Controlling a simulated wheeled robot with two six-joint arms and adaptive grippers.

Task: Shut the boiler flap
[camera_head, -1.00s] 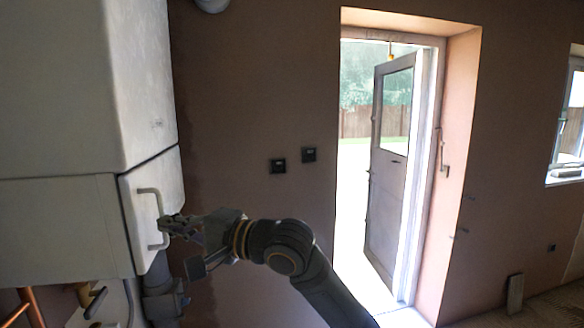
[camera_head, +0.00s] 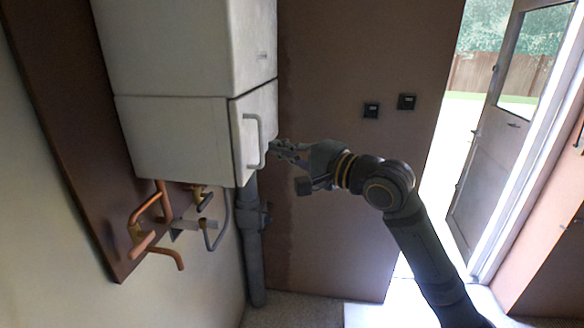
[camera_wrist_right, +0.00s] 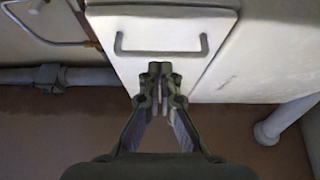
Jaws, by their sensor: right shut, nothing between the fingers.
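The boiler flap (camera_head: 243,152) is a white panel on the lower part of the boiler, with a pale bar handle (camera_head: 262,140). It looks flush or nearly flush with its surround; a small remaining gap is hard to judge. In the right wrist view the flap (camera_wrist_right: 160,70) shows face-on, with its grey handle (camera_wrist_right: 162,53) across the upper part and narrow seams at the sides. My right gripper (camera_head: 275,148) is shut and empty, with its fingertips close to the handle. In the wrist view its fingertips (camera_wrist_right: 160,68) sit just below the handle bar; contact is unclear. My left gripper is out of view.
The white boiler body (camera_head: 185,45) rises above the flap. Copper pipes (camera_head: 150,215) and a grey vertical pipe (camera_head: 252,240) run below it. A half-open door (camera_head: 500,130) stands at the right. The plaster wall (camera_head: 340,60) carries two dark switches.

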